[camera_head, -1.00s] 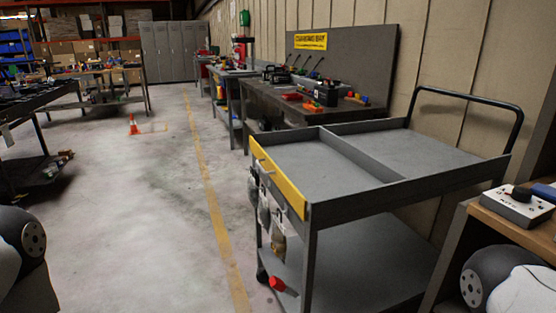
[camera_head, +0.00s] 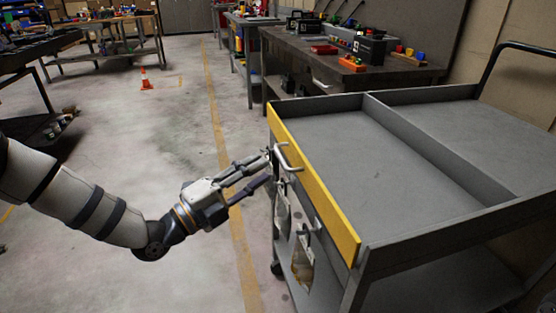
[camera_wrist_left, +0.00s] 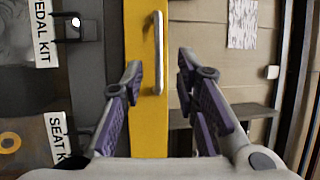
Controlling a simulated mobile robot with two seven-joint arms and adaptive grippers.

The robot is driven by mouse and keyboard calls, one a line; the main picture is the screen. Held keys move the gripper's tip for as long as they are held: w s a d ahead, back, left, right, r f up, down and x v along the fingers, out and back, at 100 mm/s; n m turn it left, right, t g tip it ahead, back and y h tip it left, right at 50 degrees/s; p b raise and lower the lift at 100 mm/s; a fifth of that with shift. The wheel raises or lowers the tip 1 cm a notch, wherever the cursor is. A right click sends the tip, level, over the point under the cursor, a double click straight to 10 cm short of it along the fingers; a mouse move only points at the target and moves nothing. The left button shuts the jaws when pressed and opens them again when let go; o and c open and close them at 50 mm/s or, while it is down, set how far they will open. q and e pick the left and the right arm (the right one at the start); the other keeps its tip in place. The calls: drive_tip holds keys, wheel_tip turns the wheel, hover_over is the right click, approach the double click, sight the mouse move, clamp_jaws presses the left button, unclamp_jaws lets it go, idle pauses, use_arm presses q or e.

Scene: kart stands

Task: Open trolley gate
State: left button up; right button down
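The grey trolley (camera_head: 360,130) stands at the right with its yellow gate (camera_head: 318,195) upright along the near left edge. A silver handle (camera_head: 287,158) is fixed on the gate's outer face. My left gripper (camera_head: 268,166) is open, its fingertips close to the handle. In the left wrist view the gate (camera_wrist_left: 147,50) and its handle (camera_wrist_left: 157,55) lie between the open fingers (camera_wrist_left: 160,80); contact cannot be told. My right gripper is out of view.
Bags (camera_head: 303,258) hang on the trolley's side below the gate, labelled as kits in the wrist view. A workbench (camera_head: 340,62) with tools stands behind. An orange cone (camera_head: 146,80) stands on the open floor at the left.

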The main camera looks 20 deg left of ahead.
use_arm(q)
drive_tip(key=x, duration=0.5)
drive_tip(key=shift+w+f, duration=0.1)
drive_tip(key=shift+w, duration=0.1)
drive_tip(key=shift+c, duration=0.3)
clamp_jaws()
